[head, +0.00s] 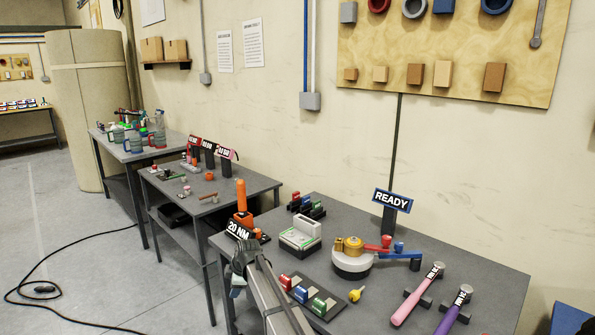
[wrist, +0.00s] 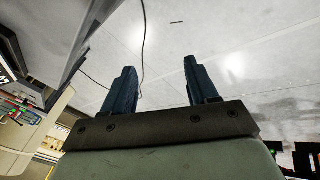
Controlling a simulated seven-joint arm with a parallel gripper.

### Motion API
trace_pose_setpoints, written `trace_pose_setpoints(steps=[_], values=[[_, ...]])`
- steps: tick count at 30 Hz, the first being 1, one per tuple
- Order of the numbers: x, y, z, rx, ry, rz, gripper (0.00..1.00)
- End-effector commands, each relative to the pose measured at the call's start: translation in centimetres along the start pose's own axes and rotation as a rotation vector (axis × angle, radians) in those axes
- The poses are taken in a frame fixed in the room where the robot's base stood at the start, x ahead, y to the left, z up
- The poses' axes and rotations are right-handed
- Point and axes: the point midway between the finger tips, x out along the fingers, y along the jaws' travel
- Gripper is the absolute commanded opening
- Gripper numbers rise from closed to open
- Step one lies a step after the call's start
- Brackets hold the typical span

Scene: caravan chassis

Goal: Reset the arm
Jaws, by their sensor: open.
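My gripper (head: 241,262) hangs at the front left of the nearest grey table (head: 450,262) in the head view, close to the table's left edge. In the wrist view my gripper (wrist: 158,90) shows its two dark blue fingers well apart with nothing between them. My arm hides part of the table's front left corner.

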Motion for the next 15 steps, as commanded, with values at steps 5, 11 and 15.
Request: trace_pose_setpoints(steps=[5,11,15], values=[[5.9,-6.9,-7.0,0.109,0.072,0.019,0.58],[10.9,-14.5,-6.5,0.298,0.074,-0.013,0.58],[13.3,-19.5,-1.7,0.445,0.018,-0.062,0.58]])
